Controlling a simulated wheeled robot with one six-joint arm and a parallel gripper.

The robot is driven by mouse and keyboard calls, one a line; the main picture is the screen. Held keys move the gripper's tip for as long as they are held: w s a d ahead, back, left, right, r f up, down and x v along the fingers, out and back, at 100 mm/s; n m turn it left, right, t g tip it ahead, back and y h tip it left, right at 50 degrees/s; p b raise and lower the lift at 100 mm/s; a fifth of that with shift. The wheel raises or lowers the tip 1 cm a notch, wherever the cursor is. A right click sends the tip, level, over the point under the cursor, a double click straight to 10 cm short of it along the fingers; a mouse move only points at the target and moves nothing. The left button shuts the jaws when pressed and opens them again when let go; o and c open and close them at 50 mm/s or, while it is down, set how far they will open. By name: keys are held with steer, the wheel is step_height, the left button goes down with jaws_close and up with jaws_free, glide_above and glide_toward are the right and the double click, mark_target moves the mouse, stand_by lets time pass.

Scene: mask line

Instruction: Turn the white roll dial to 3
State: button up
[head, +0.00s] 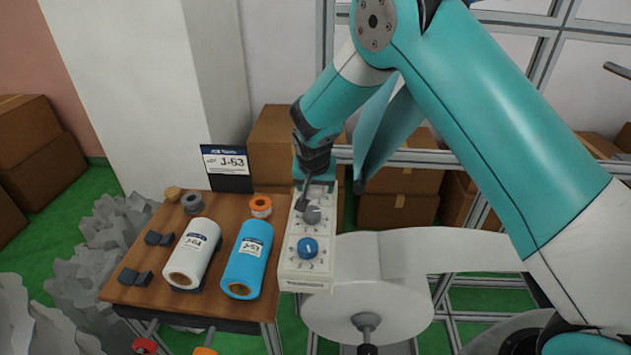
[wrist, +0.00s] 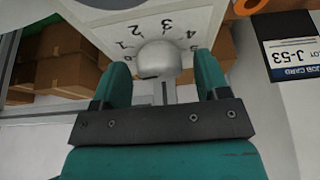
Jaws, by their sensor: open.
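The pale white-grey dial (wrist: 158,60) sits on the white control panel (wrist: 105,22), with printed numbers around it running from about 0 to 5. My gripper (wrist: 161,68) is open, with one teal finger on each side of this dial; I cannot tell whether either finger touches it. The dial's pointer setting is not clear. In the head view my gripper (head: 314,186) is at the far end of the panel (head: 291,268) and hides that dial. The grey dial (head: 312,215) and the blue dial (head: 307,248) show nearer on the panel.
A wooden table (head: 143,292) left of the panel holds a white roll (head: 194,252), a blue roll (head: 247,258), an orange ring (head: 261,206) and small dark blocks. A J-53 job card (head: 226,160) stands behind. Cardboard boxes (head: 396,196) lie beyond the panel.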

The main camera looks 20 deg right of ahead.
steer(key=c, duration=0.9)
